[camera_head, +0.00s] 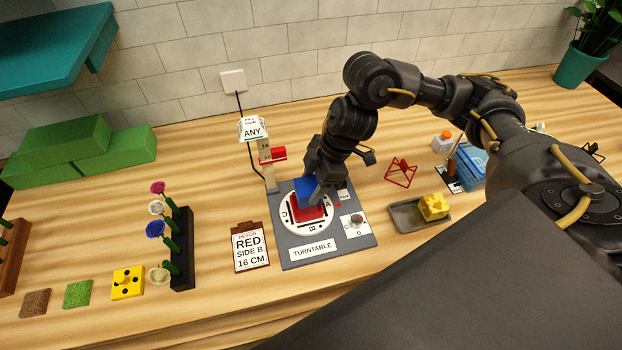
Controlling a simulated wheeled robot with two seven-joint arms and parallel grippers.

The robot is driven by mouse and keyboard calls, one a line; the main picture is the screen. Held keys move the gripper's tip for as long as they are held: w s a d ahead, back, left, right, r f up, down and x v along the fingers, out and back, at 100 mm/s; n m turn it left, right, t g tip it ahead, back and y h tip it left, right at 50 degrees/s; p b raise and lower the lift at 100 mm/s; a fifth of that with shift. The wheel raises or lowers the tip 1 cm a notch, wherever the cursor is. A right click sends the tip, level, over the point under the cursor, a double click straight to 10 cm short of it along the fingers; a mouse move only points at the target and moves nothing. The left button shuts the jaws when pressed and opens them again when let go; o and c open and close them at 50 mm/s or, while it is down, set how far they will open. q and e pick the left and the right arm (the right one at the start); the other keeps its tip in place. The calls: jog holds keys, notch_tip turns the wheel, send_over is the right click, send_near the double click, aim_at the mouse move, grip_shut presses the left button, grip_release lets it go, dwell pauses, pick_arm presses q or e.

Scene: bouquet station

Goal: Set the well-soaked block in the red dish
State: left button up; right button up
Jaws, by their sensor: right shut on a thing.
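The red dish (308,212) sits on the white disc of the turntable (280,222). A blue block (304,187) is at the dish, above its red part; whether it rests in the dish or is held just over it I cannot tell. My right gripper (315,194) reaches down from above, shut on the blue block, and partly hides block and dish. A yellow block (433,206) lies on a grey tray (405,216) to the right. My left gripper is not in view.
A card (250,247) reading "RED SIDE B 16 CM" lies left of the turntable. A post with an "ANY" sign (252,130) stands behind it. Green blocks (60,150) and a flower rack (181,250) are at left. A blue tub (472,165) and red wire stand (401,172) are at right.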

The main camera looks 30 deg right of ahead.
jog(key=shift+w+f+b, duration=0.45)
jog(key=shift+w+f, duration=0.25)
jog(key=shift+f, duration=0.05)
jog(key=shift+s+f+b, duration=0.15)
jog(key=shift+f+b, duration=0.6)
jog(key=shift+b, duration=0.25)
jog(key=shift+f+b, duration=0.8)
jog(key=shift+f, duration=0.4)
jog(key=shift+f+b, duration=0.25)
jog(key=shift+b, duration=0.05)
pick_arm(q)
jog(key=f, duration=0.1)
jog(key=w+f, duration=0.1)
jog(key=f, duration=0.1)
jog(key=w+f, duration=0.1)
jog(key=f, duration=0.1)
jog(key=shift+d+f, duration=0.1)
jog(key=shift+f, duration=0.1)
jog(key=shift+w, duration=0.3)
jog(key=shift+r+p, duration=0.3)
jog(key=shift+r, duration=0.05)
pick_arm(e)
jog(key=shift+f, duration=0.1)
